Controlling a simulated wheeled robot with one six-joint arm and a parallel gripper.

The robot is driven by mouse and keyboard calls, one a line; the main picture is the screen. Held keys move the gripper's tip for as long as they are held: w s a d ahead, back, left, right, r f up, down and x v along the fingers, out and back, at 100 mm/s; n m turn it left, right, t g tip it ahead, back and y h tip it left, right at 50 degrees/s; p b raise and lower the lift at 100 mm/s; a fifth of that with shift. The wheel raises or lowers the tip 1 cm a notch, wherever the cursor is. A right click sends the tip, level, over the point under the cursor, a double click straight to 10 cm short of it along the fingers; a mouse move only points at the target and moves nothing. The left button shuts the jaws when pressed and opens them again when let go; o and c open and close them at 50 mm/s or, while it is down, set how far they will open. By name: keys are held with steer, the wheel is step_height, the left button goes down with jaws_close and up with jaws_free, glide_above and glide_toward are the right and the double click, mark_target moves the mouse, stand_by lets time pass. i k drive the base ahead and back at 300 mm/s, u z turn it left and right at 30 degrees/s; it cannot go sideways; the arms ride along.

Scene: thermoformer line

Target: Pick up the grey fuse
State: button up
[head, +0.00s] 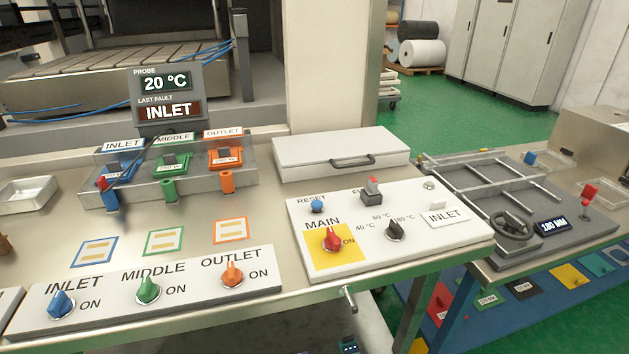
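A small dark grey block with a red top (372,191) stands on the white control panel, beside a partly hidden label starting "FU". It may be a fuse holder. I cannot tell whether the grey fuse is in it, and I make out no separate grey fuse elsewhere. My gripper is not in view.
The white panel (455,237) carries a red MAIN knob (333,239), a black temperature knob (395,231) and a blue RESET button (317,206). A closed white case (341,152) lies behind it. Clear-covered INLET, MIDDLE and OUTLET units (168,160) stand left, below a display (167,95).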

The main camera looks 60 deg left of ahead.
mark_target(372, 189)
steer(key=u, duration=0.9)
steer(key=i, duration=0.85)
steer(key=u, duration=0.85)
